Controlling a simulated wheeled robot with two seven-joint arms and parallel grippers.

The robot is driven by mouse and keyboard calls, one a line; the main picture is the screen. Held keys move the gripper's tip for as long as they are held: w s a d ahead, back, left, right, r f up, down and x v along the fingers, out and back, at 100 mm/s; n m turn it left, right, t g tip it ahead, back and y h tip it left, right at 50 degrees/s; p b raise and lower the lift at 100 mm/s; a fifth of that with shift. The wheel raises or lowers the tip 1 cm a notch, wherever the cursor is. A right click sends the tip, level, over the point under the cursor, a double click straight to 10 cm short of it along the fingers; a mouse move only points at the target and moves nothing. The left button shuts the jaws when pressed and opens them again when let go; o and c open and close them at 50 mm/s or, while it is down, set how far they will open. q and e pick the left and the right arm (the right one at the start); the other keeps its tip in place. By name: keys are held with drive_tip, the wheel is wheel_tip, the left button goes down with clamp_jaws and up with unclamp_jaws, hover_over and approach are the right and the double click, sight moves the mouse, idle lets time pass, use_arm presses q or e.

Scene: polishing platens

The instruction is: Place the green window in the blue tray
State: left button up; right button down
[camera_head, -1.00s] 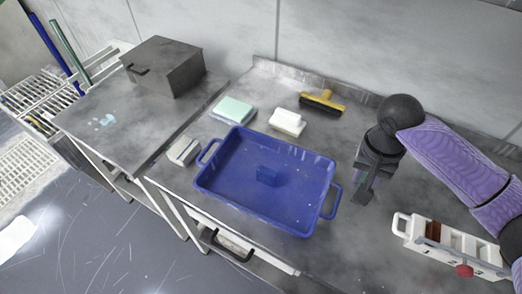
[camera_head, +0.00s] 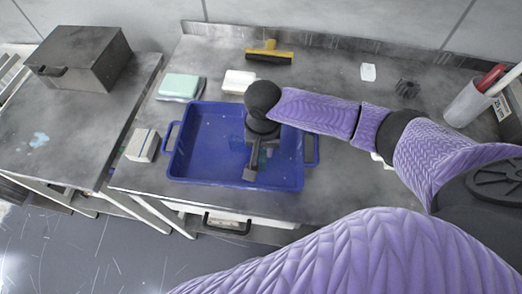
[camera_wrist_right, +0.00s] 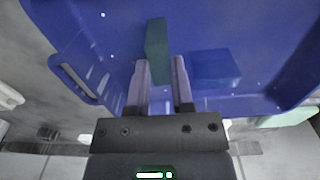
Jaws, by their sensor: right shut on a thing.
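The blue tray (camera_head: 185,172) stands on the grey bench in the head view; its floor and wall fill the top of the right wrist view (camera_wrist_right: 260,25). My right gripper (camera_head: 250,172) is over the tray's inside, right of its middle. In the right wrist view its fingers (camera_wrist_right: 160,66) are shut on a slim dark green block, the green window (camera_wrist_right: 156,38). Whether the window touches the tray floor I cannot tell. A blue block (camera_wrist_right: 215,66) lies in the tray beside it. My left gripper is out of view.
A pale box (camera_head: 142,145) sits left of the tray. A cup with tools (camera_head: 467,105) stands at the right.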

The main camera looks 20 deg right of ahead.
sight(262, 152)
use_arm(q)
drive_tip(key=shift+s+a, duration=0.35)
use_arm(e)
drive_tip(key=shift+f, duration=0.15)
drive_tip(key=shift+c, duration=2.4)
unclamp_jaws()
use_arm(q)
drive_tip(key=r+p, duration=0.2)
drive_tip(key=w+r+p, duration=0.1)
drive_tip(key=p, duration=0.1)
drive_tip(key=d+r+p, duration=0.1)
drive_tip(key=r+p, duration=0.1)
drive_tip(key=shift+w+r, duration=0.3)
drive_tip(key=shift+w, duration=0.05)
use_arm(e)
wheel_tip(262, 152, up, 12)
